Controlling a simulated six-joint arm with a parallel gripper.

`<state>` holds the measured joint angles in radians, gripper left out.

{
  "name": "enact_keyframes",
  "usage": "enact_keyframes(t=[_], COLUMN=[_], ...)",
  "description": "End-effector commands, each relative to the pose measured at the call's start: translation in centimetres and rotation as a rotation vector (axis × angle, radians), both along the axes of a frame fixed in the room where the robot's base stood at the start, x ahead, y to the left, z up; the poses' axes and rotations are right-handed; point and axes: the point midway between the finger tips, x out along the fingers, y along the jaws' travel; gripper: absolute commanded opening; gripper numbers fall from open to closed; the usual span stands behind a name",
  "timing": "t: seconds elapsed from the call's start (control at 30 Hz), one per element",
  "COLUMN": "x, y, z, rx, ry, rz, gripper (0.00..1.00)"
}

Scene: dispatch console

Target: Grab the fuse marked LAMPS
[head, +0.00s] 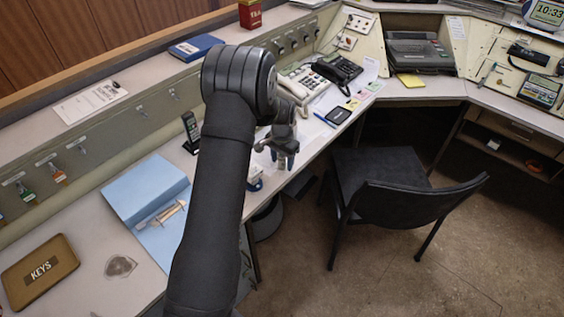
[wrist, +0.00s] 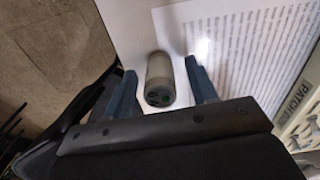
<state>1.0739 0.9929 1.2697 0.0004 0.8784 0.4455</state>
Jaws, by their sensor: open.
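I cannot read the marking LAMPS on anything in either view. My gripper (head: 284,161) is over the near edge of the desk in the head view, partly behind my own arm. In the wrist view my gripper (wrist: 160,68) is open, with one dark blue finger on each side of a grey cylinder (wrist: 160,72). The cylinder has a dark end with small greenish spots facing the camera. Gaps show between it and both fingers. No label shows on its visible side, so I cannot tell whether it is the fuse.
A printed sheet (wrist: 245,45) lies beside the cylinder, and a panel lettered PATCH (wrist: 300,95) is at the right. In the head view are a phone (head: 336,69), a chair (head: 395,190), a blue folder (head: 145,187), a KEYS box (head: 40,285) and a glass dish (head: 120,266).

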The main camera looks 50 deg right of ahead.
Motion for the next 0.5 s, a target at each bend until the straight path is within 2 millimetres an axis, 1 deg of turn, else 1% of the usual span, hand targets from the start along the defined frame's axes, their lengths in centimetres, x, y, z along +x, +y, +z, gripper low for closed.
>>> enact_keyframes(t=[0.07,0.1,0.17,0.2,0.33,0.5], x=[0.00,0.00,0.00,0.00,0.00,0.00], y=[-0.01,-0.01,-0.01,-0.01,0.00,-0.01], z=[0.05,0.05,0.05,0.06,0.06,0.08], rx=[0.000,0.000,0.000,0.000,0.000,0.000], ry=[0.000,0.000,0.000,0.000,0.000,0.000], rz=[0.000,0.000,0.000,0.000,0.000,0.000], gripper=[0.52,0.48,0.37,0.29,0.03,0.03])
